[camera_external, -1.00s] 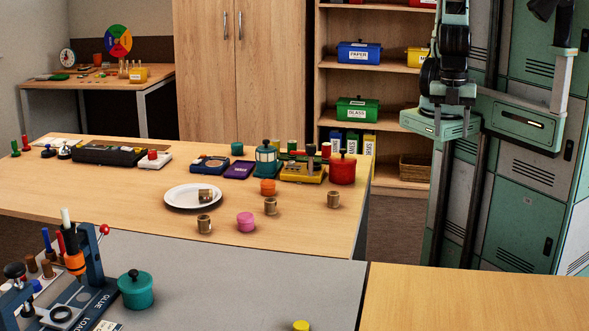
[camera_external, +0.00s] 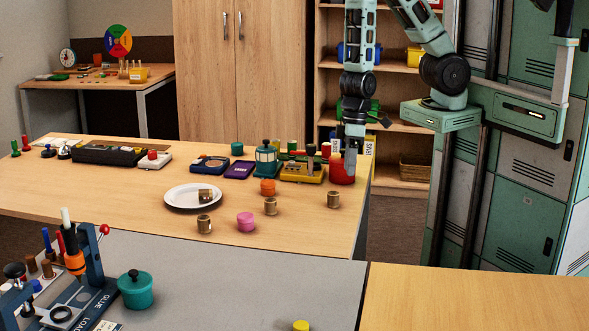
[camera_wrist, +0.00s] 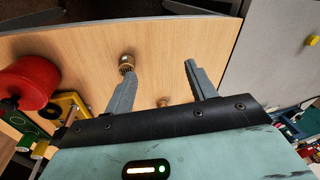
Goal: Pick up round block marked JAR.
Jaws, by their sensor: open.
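Several small tan-brown round blocks are in view; no lettering can be read, so I cannot tell which is marked JAR. In the outside view one (camera_external: 333,200) stands near the table's right end, one (camera_external: 270,206) left of it, one (camera_external: 204,223) near the front edge, and one (camera_external: 205,196) on a white plate (camera_external: 180,206). In the wrist view my gripper (camera_wrist: 161,68) is open and empty; one tan block (camera_wrist: 126,62) shows by the left fingertip, another (camera_wrist: 163,103) between the fingers.
A pink round block (camera_external: 246,222) and an orange pot (camera_external: 268,187) stand nearby. A yellow device (camera_external: 302,175) and a teal lantern-like pot (camera_external: 266,160) stand behind. The front right of the wooden table is mostly clear. A grey table (camera_external: 240,275) lies nearer the camera.

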